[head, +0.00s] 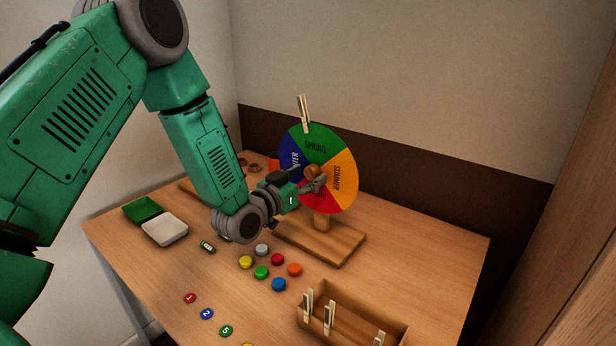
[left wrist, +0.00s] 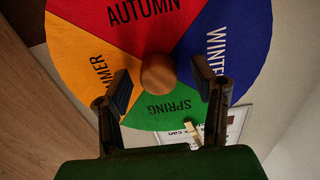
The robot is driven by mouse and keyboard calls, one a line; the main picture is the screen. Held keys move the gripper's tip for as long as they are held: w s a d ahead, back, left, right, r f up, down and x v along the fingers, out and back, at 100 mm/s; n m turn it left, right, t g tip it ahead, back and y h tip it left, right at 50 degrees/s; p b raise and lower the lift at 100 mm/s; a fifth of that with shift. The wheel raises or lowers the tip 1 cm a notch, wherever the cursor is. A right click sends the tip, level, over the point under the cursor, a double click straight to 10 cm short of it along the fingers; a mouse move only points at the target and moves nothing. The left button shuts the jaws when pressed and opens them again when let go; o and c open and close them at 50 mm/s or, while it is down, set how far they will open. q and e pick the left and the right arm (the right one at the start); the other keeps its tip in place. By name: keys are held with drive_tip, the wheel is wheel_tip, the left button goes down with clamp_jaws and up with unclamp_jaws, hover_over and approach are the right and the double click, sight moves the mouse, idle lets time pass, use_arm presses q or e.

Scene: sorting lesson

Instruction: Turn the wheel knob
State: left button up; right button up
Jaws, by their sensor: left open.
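The season wheel (head: 341,167) stands upright on a wooden base (head: 322,242), with green, yellow, red and blue sectors. SPRING is at its top, and a clothespin (head: 303,112) is clipped at the upper rim. The round wooden knob (head: 313,171) is at the wheel's centre, partly covered by my gripper in the head view. My left gripper (head: 318,181) is at the wheel's front. In the left wrist view the wheel (left wrist: 80,18) fills the upper part, and the knob (left wrist: 158,74) lies between the open fingers of the left gripper (left wrist: 163,88), with gaps on both sides. My right gripper is not in view.
Several coloured caps (head: 278,284) lie in front of the base, with numbered discs (head: 207,313) nearer. A wooden box (head: 398,323) with clothespins stands front right. A green tray (head: 136,207) and a white tray (head: 171,239) are at the left. The table's right side is clear.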

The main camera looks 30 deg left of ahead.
use_arm(q)
drive_tip(key=s+a, duration=0.1)
drive_tip(key=s, duration=1)
drive_tip(key=shift+s, duration=0.4)
drive_tip(key=shift+f, duration=0.1)
